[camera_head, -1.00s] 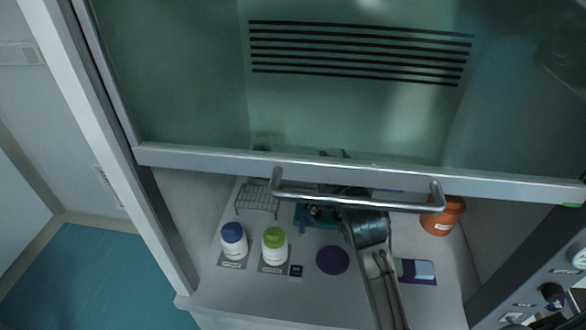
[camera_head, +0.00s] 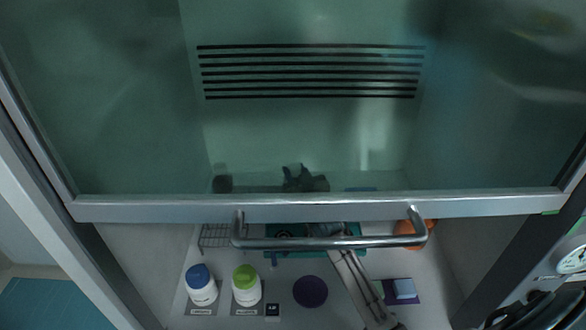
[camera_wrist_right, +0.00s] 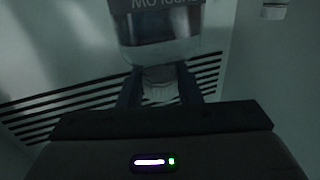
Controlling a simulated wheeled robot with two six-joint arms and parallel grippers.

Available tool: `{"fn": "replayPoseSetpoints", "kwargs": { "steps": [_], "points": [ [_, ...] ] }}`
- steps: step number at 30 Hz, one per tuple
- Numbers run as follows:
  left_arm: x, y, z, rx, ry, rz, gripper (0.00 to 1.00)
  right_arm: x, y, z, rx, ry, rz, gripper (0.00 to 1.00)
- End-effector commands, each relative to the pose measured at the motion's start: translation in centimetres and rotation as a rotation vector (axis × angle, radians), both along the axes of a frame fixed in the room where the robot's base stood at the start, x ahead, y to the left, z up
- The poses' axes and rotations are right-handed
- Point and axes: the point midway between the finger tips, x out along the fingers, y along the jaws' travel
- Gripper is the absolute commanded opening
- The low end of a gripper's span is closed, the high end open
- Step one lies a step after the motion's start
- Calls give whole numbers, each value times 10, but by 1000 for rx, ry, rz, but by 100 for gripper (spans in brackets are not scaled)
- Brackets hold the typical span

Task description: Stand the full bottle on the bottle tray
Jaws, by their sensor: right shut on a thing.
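My right arm reaches under the raised glass sash. Its dark gripper (camera_head: 303,180) shows dimly through the glass in the head view. In the right wrist view, the two fingers (camera_wrist_right: 158,90) are shut on the pale, ribbed neck or cap of a bottle (camera_wrist_right: 160,28). This bottle looks clear, with a dark band and part of an upside-down label. In the head view I cannot make it out clearly. A teal tray (camera_head: 349,242) lies behind the sash handle, partly hidden by it and my arm; I cannot tell whether it is the bottle tray. My left gripper is not in view.
The sash handle (camera_head: 300,243) crosses above the work surface. A blue-capped bottle (camera_head: 201,287) and a green-capped bottle (camera_head: 246,288) stand at front left, near a purple disc (camera_head: 310,292). A wire rack (camera_head: 215,236) is behind them. An orange container (camera_head: 405,233) is at right.

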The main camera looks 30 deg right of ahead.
Motion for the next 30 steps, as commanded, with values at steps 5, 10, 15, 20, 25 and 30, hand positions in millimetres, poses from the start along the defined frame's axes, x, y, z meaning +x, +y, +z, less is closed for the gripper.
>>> {"fn": "replayPoseSetpoints", "kwargs": {
  "steps": [5, 10, 15, 20, 25, 30],
  "points": [
    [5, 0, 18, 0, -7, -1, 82, 37, -21, 1, -1, -2, 0, 0],
    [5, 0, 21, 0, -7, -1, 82, 53, -30, -3, 1, -3, 0, 0],
    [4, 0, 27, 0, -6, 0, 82, 54, -30, -19, 1, 2, 0, 0],
    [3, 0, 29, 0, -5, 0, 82, 54, -30, -38, 0, 0, 1, 0],
    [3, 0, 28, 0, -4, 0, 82, 54, -30, -40, 1, -3, 3, 0],
    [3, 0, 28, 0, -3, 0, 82, 54, -30, -42, 1, 0, 2, 41]
  ]
}}
